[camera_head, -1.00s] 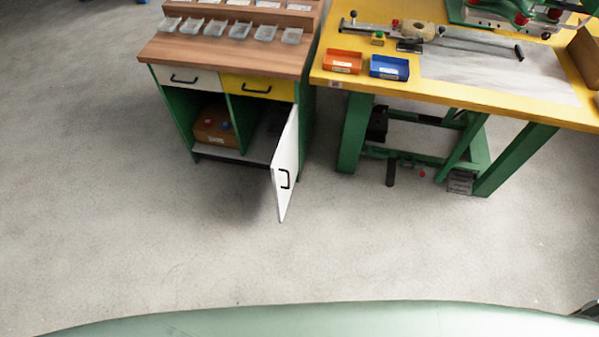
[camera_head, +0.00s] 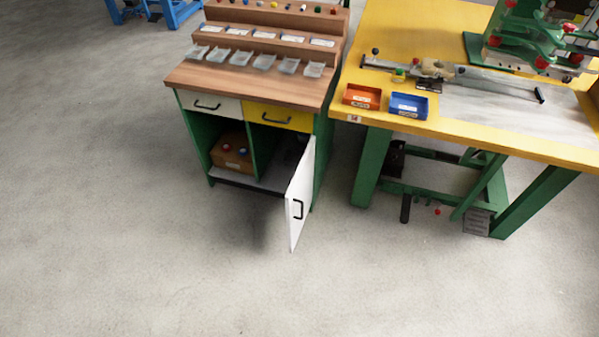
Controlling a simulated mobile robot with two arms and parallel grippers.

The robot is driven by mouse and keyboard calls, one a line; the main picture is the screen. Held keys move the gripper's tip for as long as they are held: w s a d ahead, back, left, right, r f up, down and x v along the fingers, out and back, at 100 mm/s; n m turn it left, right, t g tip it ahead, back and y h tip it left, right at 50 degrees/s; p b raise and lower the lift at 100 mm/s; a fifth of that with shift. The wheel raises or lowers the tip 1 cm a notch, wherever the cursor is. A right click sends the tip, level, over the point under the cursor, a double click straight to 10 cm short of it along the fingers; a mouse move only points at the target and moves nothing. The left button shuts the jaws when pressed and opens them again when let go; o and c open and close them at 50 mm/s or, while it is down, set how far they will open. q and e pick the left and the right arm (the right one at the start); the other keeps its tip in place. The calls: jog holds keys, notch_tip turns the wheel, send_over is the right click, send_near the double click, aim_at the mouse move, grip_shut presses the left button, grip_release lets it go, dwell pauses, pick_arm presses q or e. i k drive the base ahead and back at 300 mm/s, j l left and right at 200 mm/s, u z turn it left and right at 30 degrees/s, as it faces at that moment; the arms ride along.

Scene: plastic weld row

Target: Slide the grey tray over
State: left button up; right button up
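I cannot make out a thing that is surely the grey tray. Neither of my grippers is in view.
An orange bin (camera_head: 362,97) and a blue bin (camera_head: 408,105) stand at the bench's front left. The cabinet's white door (camera_head: 299,195) hangs open into the floor space. A brown box (camera_head: 232,152) sits inside. The floor (camera_head: 130,250) in front is clear.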

aim_at(293, 157)
jog(key=i+j, duration=0.15)
jog(key=j, duration=0.2)
jog(key=i+j+z, duration=0.15)
jog(key=j, duration=0.25)
jog(key=i+j, duration=0.2)
jog(key=j, duration=0.15)
jog(key=z, duration=0.05)
